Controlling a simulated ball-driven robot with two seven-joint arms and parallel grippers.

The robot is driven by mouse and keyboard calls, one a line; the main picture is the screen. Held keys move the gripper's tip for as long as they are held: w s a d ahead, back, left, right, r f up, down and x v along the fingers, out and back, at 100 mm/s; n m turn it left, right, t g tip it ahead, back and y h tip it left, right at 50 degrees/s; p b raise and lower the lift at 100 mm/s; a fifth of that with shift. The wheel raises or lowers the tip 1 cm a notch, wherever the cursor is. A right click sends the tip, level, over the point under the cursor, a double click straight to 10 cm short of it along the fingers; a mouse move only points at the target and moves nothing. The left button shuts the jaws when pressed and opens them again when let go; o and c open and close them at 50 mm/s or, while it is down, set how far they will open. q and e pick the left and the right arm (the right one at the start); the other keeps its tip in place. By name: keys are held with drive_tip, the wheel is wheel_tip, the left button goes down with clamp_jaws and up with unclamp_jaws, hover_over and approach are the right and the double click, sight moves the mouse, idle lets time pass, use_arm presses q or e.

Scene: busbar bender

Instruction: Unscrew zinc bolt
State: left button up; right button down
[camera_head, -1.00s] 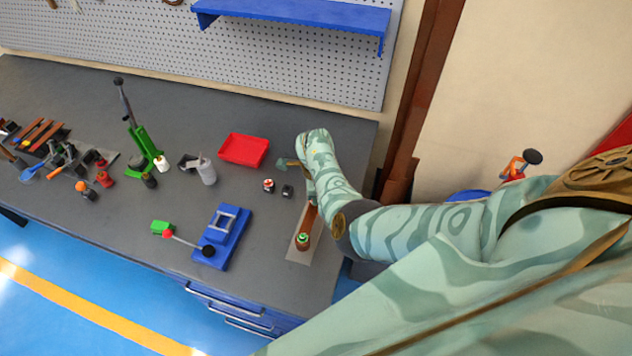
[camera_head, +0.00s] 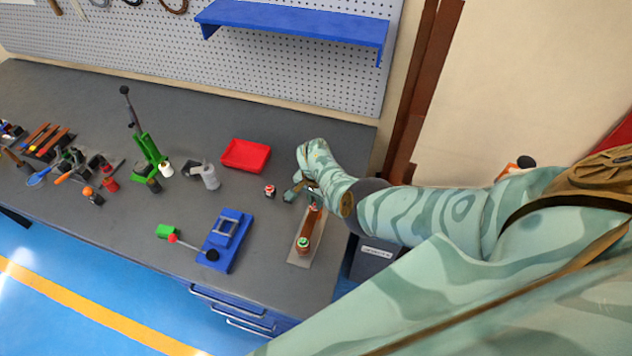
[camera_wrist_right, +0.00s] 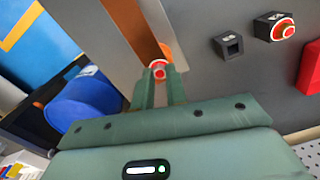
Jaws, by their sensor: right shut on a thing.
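My right gripper (camera_wrist_right: 159,88) is shut on a small round piece with a red ring and pale centre (camera_wrist_right: 158,69), which looks like the zinc bolt. It sits at one end of the copper bar (camera_wrist_right: 137,28) in the right wrist view. In the head view my right gripper (camera_head: 314,199) is at the far end of the upright-lying copper bar (camera_head: 308,228), and the hand hides the held piece. A green-topped fastener (camera_head: 303,243) stands at the bar's near end. The bar lies on a grey plate (camera_head: 299,262). My left gripper is not in view.
A red tray (camera_head: 246,155) and a small red-and-white piece on a dark block (camera_head: 270,190) stand left of the hand. A blue fixture (camera_head: 222,243) with a lever is nearer. A green press (camera_head: 148,148) and tools fill the left bench. The bench's right edge is close.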

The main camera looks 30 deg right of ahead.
drive_tip(key=shift+n, duration=0.3)
drive_tip(key=n+p, duration=0.1)
drive_tip(key=n, duration=0.3)
drive_tip(key=shift+r, duration=0.2)
drive_tip(key=shift+f+n, duration=0.15)
drive_tip(key=shift+n, duration=0.65)
drive_tip(key=c, duration=1.6)
unclamp_jaws()
drive_tip(key=shift+c, duration=0.2)
